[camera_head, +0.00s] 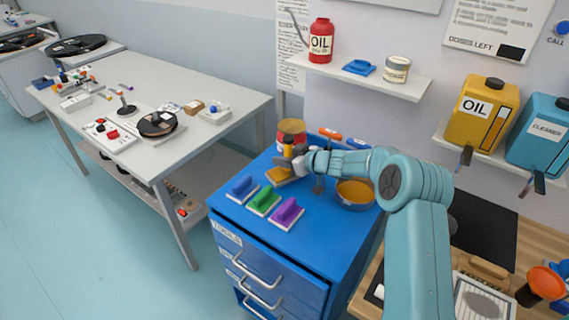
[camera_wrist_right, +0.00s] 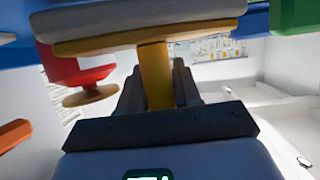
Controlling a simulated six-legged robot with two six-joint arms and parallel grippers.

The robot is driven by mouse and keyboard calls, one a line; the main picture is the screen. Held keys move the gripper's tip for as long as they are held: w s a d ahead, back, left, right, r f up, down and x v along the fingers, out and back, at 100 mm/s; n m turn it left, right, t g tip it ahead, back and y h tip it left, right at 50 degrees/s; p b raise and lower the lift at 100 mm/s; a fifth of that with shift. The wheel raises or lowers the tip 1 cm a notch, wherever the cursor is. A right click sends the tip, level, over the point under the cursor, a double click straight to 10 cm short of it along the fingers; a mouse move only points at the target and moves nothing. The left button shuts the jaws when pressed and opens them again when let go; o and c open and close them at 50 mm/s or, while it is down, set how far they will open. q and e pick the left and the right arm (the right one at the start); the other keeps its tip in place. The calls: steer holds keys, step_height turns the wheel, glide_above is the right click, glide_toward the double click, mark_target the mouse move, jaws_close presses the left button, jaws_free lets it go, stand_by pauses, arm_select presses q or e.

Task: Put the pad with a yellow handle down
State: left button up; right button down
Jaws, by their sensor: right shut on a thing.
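My right gripper (camera_head: 293,160) is shut on the yellow handle of a pad. The pad with a yellow handle (camera_head: 280,175) is at the back left of the blue cabinet top (camera_head: 312,226). In the right wrist view the yellow handle (camera_wrist_right: 155,77) stands between my fingers, and the flat pad (camera_wrist_right: 150,28) spans the upper part of the picture. I cannot tell whether the pad touches the cabinet top. My left gripper is not in view.
Blue (camera_head: 241,189), green (camera_head: 264,200) and purple (camera_head: 287,212) handled pads stand in a row in front. A red can (camera_head: 291,128) is close behind my gripper. The front right of the cabinet top is clear.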

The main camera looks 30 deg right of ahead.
steer(key=shift+f, duration=0.6)
steer(key=shift+f, duration=0.2)
steer(key=c, duration=0.8)
jaws_free()
steer(key=shift+r, duration=0.15)
steer(key=shift+s+d+r, duration=0.15)
steer(key=shift+s, duration=0.15)
steer(key=b+v, duration=0.1)
steer(key=v, duration=1)
steer(key=shift+s+r, duration=0.15)
steer(key=shift+s, duration=0.05)
